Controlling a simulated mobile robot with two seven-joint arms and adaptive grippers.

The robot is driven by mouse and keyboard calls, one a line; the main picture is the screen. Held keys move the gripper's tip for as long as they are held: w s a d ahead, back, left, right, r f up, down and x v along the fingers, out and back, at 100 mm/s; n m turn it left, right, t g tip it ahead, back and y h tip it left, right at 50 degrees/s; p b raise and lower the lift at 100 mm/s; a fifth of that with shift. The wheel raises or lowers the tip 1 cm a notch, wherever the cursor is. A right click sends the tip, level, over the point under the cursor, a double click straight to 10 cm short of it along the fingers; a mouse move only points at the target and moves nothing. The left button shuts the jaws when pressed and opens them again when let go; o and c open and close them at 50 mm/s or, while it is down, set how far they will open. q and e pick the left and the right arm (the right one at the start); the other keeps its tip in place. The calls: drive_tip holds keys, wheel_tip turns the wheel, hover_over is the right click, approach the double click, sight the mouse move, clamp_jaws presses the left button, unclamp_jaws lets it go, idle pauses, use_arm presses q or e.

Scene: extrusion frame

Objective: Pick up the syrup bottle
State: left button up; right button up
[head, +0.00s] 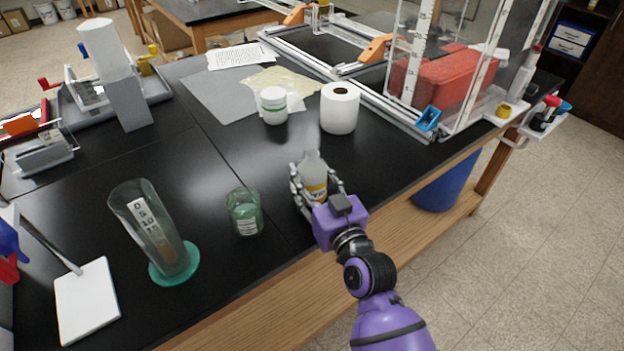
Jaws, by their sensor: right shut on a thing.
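The syrup bottle (313,171) is a small pale bottle with a yellow and white label, upright near the front edge of the black bench. My right gripper (317,187) is shut on it, with its fingers on both sides of the bottle. The fingers and the purple gripper body hide the lower part of the bottle, so I cannot tell whether its base touches the bench. My left gripper is not in view.
A green glass jar (246,213) stands just left of the bottle. A tall clear cylinder (153,228) on a green base is further left. A white paper roll (340,108) and a white tub (273,105) stand behind. A metal extrusion frame (345,88) lies at the back right.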

sight(315, 168)
drive_tip(key=shift+r, duration=0.7)
drive_tip(key=r, duration=0.2)
drive_tip(key=shift+s+d+r+p, duration=0.15)
drive_tip(key=shift+s+r+p, duration=0.1)
drive_tip(key=shift+r+p, duration=0.1)
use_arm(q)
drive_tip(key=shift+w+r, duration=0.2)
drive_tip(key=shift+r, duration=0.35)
use_arm(e)
drive_tip(key=s+d+r, duration=0.6)
drive_tip(key=s+r, duration=0.3)
drive_tip(key=s, duration=0.3)
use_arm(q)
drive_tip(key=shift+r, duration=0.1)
